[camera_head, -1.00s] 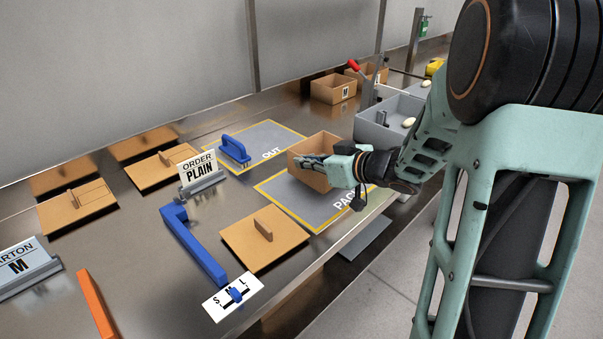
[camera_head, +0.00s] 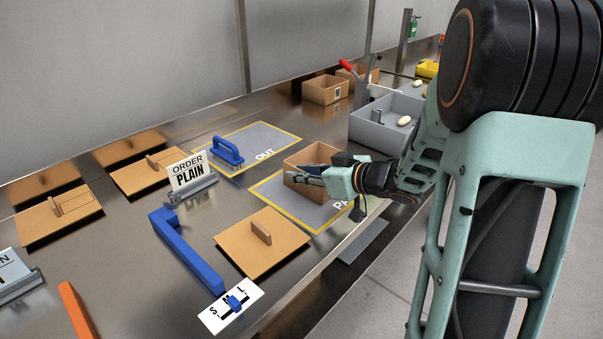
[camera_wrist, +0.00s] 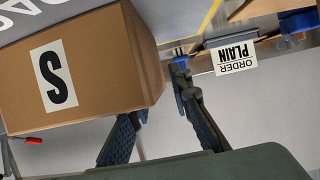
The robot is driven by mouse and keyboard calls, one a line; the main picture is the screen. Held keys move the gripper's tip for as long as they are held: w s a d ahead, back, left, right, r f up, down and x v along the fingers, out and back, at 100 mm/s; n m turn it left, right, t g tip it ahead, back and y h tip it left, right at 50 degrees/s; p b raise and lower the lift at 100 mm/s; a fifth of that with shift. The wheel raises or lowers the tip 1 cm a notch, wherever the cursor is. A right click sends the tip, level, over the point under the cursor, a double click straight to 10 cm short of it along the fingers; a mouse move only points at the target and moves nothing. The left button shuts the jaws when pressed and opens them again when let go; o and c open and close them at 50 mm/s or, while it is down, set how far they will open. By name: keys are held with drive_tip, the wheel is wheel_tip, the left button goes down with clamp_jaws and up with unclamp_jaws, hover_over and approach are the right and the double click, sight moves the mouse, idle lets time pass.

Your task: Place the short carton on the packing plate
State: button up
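The short carton (camera_head: 305,184) is an open brown box that stands upright on the grey, yellow-edged packing plate (camera_head: 270,196). Its wall with a black S label faces the wrist view (camera_wrist: 85,75), where the carton appears upside down. My gripper (camera_head: 308,174) is at the carton's top rim. In the wrist view its fingers (camera_wrist: 160,100) are spread apart, one tip partly hidden behind the carton wall and the other outside. Whether either finger touches the wall cannot be told. My wrist hides part of the plate.
A flat lid (camera_head: 262,242) with an upright tab and a blue angled bar (camera_head: 185,250) lie to the left. The bench's front edge is close.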

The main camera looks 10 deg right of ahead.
drive_tip(key=shift+r, duration=0.2)
drive_tip(key=p+v, duration=0.3)
drive_tip(key=v, duration=0.9)
drive_tip(key=shift+f, duration=0.15)
drive_tip(key=shift+w+d, duration=0.1)
drive_tip(key=shift+d, duration=0.05)
